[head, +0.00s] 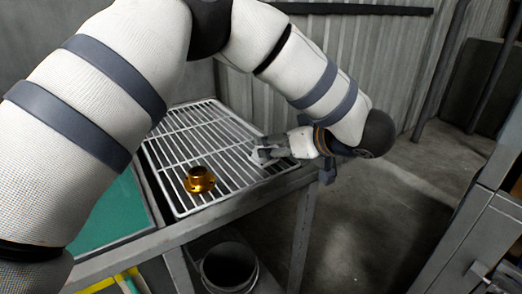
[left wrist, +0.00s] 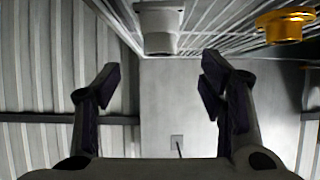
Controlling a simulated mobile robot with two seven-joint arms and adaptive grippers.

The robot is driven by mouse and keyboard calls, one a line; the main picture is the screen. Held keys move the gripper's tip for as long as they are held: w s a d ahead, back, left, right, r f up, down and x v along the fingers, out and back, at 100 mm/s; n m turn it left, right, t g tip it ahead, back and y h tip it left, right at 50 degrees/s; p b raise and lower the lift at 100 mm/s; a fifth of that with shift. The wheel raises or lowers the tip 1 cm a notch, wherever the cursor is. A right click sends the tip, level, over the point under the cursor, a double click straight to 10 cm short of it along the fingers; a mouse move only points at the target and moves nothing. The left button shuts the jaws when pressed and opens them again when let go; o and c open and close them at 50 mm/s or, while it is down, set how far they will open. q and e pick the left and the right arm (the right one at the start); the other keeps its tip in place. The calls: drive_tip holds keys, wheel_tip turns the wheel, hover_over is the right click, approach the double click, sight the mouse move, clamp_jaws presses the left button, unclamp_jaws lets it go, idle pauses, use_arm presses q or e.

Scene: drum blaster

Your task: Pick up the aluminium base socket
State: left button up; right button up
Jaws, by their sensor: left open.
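The aluminium base socket is a pale grey flanged fitting (left wrist: 160,28) at the top centre of the left wrist view, on the wire rack. In the head view my left gripper (head: 268,150) is at the right edge of the rack and largely hides the socket. In the left wrist view the two dark fingers of my left gripper (left wrist: 160,85) are spread wide. The socket lies just beyond the fingertips, lined up with the gap between them, and nothing is gripped. My right gripper is not in view.
A brass-coloured flanged socket (head: 200,181) stands on the wire rack (head: 180,143), left of my gripper; it also shows in the left wrist view (left wrist: 285,25). A green mat (head: 112,215) lies at the left. A dark round container (head: 229,268) stands below the table.

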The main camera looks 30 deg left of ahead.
sight(262, 163)
use_arm(q)
drive_tip(key=x, duration=0.7)
drive_tip(key=shift+w+a+f, duration=0.1)
drive_tip(key=shift+a+f, duration=0.1)
drive_tip(key=shift+f, duration=0.1)
drive_tip(key=shift+d, duration=0.1)
drive_tip(key=c, duration=1.4)
